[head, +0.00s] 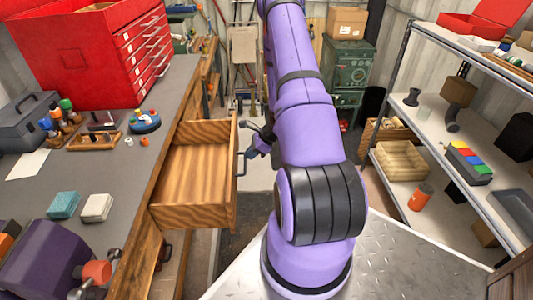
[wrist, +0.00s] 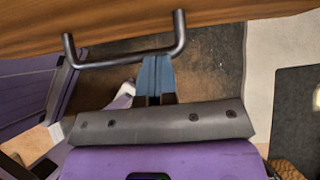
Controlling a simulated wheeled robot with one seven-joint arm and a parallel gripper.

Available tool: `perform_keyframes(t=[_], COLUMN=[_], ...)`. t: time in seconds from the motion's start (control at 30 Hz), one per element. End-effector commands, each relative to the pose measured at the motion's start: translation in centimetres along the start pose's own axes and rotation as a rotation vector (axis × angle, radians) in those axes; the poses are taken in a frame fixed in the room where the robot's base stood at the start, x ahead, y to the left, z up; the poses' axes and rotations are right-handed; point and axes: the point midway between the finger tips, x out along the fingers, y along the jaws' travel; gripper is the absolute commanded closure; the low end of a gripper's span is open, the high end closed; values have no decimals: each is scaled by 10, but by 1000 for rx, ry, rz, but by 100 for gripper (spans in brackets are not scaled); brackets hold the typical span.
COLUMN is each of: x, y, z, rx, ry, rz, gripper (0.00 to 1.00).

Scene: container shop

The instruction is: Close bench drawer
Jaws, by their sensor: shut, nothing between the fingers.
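The wooden bench drawer (head: 185,172) is pulled out from the bench and looks empty. Its front carries a dark bar handle (head: 240,163). In the wrist view the drawer front (wrist: 150,22) crosses the top, and the handle (wrist: 110,60) hangs just below it. My gripper (head: 252,149) is in front of the drawer front, partly hidden behind my arm. In the wrist view my gripper (wrist: 157,60) shows blue fingers shut together, with nothing between them. The tips overlap the handle bar near its right end; I cannot tell whether they touch it.
The grey bench top (head: 100,180) holds a red tool chest (head: 85,55), small bottles and sponges. A shelf rack (head: 440,125) with boxes stands on the right. A green stove-like cabinet (head: 350,65) is at the back. Some floor (head: 255,178) is clear beside the drawer.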

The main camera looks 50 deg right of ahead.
Motion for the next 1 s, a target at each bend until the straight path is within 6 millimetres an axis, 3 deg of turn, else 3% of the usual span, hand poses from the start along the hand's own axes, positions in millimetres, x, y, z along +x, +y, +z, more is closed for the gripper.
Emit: perform_keyframes(t=[0.2, 0.5, 0.7, 1.0], x=[52, 110, 136, 151], y=[0, -1, -1, -2], z=[63, 135, 166, 185], rx=[-6, -4, -3, -1], ry=[-2, -1, 1, 1], rz=[5, 3, 3, 1], gripper=[100, 100, 100, 100])
